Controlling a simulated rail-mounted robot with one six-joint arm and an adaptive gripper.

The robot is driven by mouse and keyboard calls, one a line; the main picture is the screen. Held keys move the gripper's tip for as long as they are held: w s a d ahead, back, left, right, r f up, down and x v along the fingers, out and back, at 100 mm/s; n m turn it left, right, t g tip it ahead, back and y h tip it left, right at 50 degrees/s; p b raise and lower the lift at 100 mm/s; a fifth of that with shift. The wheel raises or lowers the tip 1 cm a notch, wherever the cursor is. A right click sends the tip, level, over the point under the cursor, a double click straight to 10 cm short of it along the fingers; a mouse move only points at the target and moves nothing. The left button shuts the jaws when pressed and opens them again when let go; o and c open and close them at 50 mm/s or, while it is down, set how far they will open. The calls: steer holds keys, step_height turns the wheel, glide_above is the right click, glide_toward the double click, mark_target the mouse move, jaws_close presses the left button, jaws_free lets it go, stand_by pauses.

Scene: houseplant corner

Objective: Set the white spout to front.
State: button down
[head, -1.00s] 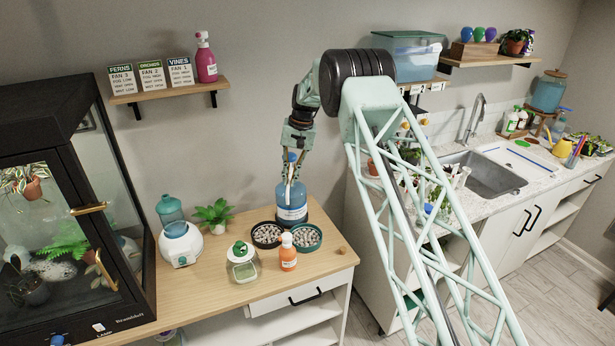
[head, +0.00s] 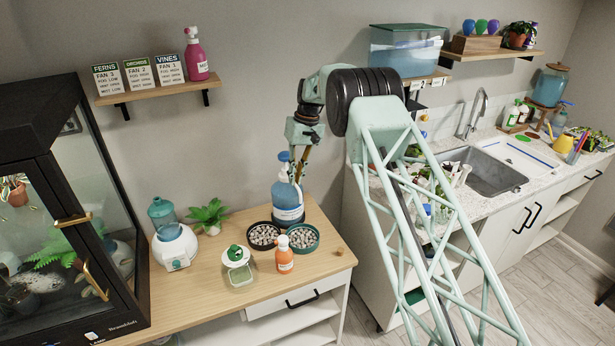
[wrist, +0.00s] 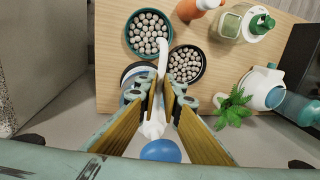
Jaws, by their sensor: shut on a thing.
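The blue bottle (head: 288,208) with a white label stands on the wooden bench against the wall, behind two pebble trays. It has a blue top (head: 284,157). In the wrist view the white spout (wrist: 162,48) runs between my fingers and reaches over toward the trays; its rounded blue end (wrist: 160,150) shows at the lower middle. My gripper (wrist: 167,92) is shut on the spout, a finger on each side. In the head view my gripper (head: 300,165) is at the bottle's top, and the spout is hard to make out there. My fingers hide part of the bottle in the wrist view.
The green-rimmed pebble tray (head: 318,240) and dark-rimmed pebble tray (head: 250,240) stand just in front of the bottle. An orange bottle (head: 284,262), a green-lidded jar (head: 238,275) and a plant (head: 208,214) stand nearby.

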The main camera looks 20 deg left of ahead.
stand_by(0.5)
steer(key=c, duration=2.8)
jaws_free()
steer(key=shift+w+d, duration=0.1)
steer(key=shift+w+d+r, duration=0.25)
steer(key=shift+d+r, duration=0.05)
steer(key=shift+r, duration=1.65)
steer(key=shift+w+d+r, duration=0.25)
steer(key=shift+r, duration=1.75)
steer(key=shift+w+d+r, duration=0.25)
steer(key=shift+d+r, duration=0.05)
steer(key=shift+r, duration=1.65)
